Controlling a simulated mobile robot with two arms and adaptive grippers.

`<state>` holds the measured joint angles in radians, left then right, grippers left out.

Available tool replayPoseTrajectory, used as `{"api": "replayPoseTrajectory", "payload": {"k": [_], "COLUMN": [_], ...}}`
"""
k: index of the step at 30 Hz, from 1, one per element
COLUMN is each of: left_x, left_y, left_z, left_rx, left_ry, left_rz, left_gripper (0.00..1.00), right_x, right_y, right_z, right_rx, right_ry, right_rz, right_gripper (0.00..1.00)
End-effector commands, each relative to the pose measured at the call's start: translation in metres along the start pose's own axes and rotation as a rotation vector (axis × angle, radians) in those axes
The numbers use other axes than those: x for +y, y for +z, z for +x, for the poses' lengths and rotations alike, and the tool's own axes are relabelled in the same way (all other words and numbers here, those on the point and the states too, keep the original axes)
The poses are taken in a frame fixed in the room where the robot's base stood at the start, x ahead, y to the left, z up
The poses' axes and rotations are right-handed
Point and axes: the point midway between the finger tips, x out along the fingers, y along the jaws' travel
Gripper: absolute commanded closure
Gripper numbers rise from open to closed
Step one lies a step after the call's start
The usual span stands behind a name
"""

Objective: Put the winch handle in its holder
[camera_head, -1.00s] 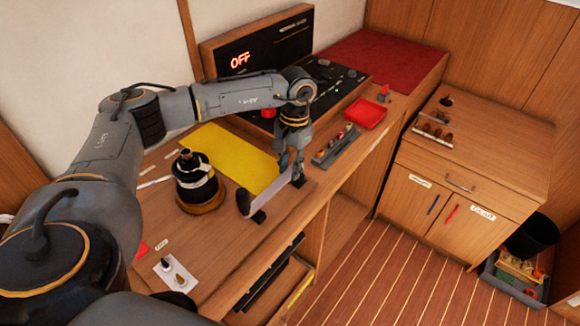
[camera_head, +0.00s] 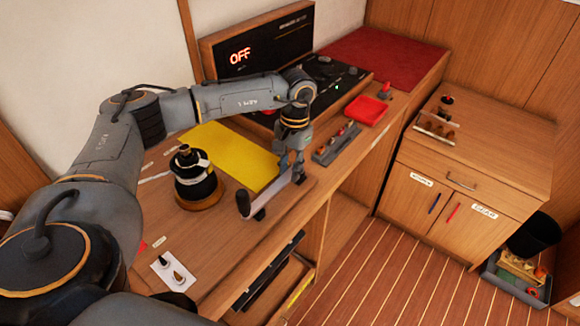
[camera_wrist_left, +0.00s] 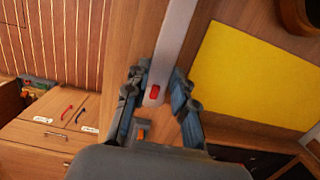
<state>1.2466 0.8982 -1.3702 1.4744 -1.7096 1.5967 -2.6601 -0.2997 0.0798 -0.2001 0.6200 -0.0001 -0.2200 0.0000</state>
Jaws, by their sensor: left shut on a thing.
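The winch handle (camera_head: 272,194) is a long pale grey bar with a dark grip (camera_head: 243,204) at its near left end. It lies along the front edge of the wooden counter, by small black supports (camera_head: 259,213) that may be its holder; I cannot tell whether it rests in them. My left gripper (camera_head: 291,170) points down and is shut on the far end of the handle. In the left wrist view the bar (camera_wrist_left: 173,45), with a red button on its end, sits between the fingers (camera_wrist_left: 157,95). The black winch (camera_head: 196,180) stands behind the handle. My right gripper is out of view.
A yellow sheet (camera_head: 235,155) lies behind the handle. A grey rack of small items (camera_head: 336,144) and a red tray (camera_head: 366,110) are to the right. A black panel reading OFF (camera_head: 262,52) stands at the back. A white card (camera_head: 173,271) lies at the near left.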

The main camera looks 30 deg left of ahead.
Motion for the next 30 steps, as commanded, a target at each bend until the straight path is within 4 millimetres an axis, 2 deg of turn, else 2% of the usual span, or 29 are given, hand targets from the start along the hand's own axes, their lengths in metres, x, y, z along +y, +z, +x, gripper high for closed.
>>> {"api": "replayPoseTrajectory", "payload": {"k": [8, 21, 22, 24, 30], "left_x": [0.0001, 0.0004, 0.0004, 0.0004, 0.0002], "left_y": [-0.0013, -0.0009, -0.0009, -0.0009, -0.001], "left_z": [0.0086, 0.0101, 0.0102, 0.0102, 0.0096], "left_rx": [0.001, -0.001, -0.001, -0.001, 0.0], "left_ry": [0.0, 0.001, 0.001, 0.0, 0.0], "left_rz": [0.0, 0.001, 0.001, 0.001, 0.0], "left_gripper": [1.0, 1.0, 0.71, 0.6, 0.6], "right_x": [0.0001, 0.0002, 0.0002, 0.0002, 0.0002], "right_y": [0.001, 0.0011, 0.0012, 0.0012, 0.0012], "right_z": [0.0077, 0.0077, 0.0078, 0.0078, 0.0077], "right_rx": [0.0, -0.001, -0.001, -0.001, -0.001], "right_ry": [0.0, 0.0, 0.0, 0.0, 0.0], "right_rz": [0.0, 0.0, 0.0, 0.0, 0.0], "right_gripper": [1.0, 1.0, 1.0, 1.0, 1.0]}}
